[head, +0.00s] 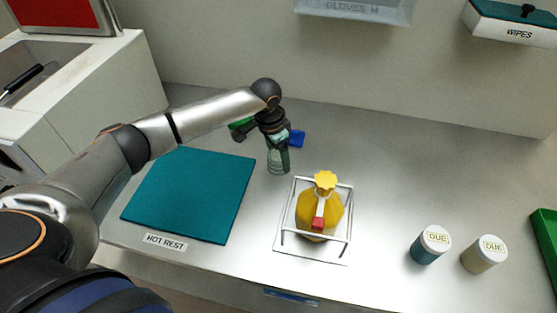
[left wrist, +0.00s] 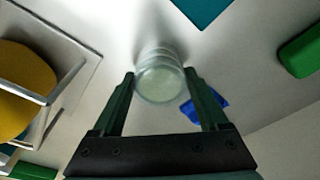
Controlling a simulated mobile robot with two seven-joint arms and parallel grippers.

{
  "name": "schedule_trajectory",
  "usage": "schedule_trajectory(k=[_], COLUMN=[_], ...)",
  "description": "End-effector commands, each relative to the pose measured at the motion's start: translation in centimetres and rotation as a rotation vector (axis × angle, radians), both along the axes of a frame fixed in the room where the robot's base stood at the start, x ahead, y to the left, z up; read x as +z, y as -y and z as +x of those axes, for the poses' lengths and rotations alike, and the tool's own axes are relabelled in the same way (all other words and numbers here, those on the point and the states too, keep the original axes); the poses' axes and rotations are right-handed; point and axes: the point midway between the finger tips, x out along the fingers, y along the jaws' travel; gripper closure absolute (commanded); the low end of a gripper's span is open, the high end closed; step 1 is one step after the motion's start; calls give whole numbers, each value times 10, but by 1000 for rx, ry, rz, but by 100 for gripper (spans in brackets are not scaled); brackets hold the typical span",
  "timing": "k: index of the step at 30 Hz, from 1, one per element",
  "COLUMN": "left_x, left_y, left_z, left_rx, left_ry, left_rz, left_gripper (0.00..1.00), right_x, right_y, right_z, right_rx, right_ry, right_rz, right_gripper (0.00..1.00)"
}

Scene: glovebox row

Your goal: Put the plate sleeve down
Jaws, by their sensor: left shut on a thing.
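The plate sleeve, a pale translucent cylinder (head: 278,165), stands upright behind the wire rack in the head view. My left gripper (head: 277,150) comes down from above and is shut on it. In the left wrist view the sleeve (left wrist: 160,77) sits between the two dark green fingers (left wrist: 160,92), seen from its round end. Its lower end is at or close to the grey counter; I cannot tell whether it touches. My right gripper is not in view.
A teal hot rest mat (head: 190,195) lies left. A wire rack (head: 285,240) holds a yellow bottle (head: 320,208) just in front. A blue item (head: 297,138) and a green item (head: 240,123) lie behind. Two lidded jars (head: 431,245) (head: 485,254) stand right; the counter between is clear.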

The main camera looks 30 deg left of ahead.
Motion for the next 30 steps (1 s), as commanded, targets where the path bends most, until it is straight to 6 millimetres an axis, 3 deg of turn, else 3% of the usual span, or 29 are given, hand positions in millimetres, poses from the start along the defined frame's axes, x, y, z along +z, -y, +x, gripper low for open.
schedule_trajectory(k=[1, 13, 23, 30], left_x=[0, 0, 5, 33], left_y=[0, 0, 0, 0], left_z=[0, 0, 1, 1], left_rx=[0, 0, 0, 0], left_ry=[0, 1, 2, 5], left_rz=[0, 1, 0, -2], left_gripper=[43, 87, 87, 87], right_x=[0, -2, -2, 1], right_y=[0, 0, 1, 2], right_z=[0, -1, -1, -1], right_rx=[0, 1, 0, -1], right_ry=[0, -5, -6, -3], right_rz=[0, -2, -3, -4], right_gripper=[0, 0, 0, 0])
